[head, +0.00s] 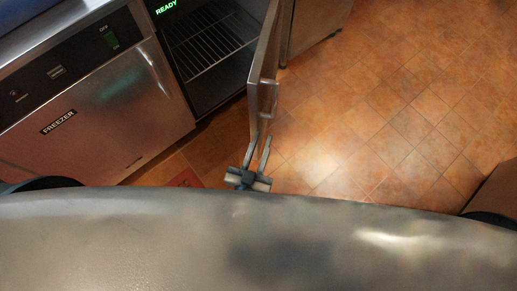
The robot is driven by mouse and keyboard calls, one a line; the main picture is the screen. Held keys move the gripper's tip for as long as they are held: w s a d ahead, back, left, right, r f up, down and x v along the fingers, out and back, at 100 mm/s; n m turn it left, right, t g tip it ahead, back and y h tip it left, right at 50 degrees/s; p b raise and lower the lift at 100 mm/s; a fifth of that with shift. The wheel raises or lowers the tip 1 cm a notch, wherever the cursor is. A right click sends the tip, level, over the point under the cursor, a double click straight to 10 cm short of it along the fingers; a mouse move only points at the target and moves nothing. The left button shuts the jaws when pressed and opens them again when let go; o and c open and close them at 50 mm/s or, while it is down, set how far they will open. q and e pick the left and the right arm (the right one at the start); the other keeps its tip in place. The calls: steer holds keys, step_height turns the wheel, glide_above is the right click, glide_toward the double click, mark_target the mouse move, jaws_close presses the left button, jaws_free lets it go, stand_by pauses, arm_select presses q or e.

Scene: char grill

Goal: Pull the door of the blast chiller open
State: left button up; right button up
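The blast chiller (203,88) stands at the top middle, its dark inside and wire rack (205,45) showing under a green "READY" display (165,7). Its steel door (264,60) stands swung out from the right side of the opening, seen nearly edge-on. A bar handle (274,97) sits on the door's outer face near its free end. My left gripper (262,137) is just below the free end of the door in the picture, fingers apart with a gap between them. Whether a finger touches the door I cannot tell. My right gripper is not in view.
A steel freezer unit (100,110) labelled "FREEZER" stands left of the chiller. Another steel cabinet (318,22) stands right of the door. The tiled floor (400,110) to the right is clear. A brown box-like edge (495,190) shows at the far right.

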arm_select(q)
steer(key=shift+v, duration=1.35)
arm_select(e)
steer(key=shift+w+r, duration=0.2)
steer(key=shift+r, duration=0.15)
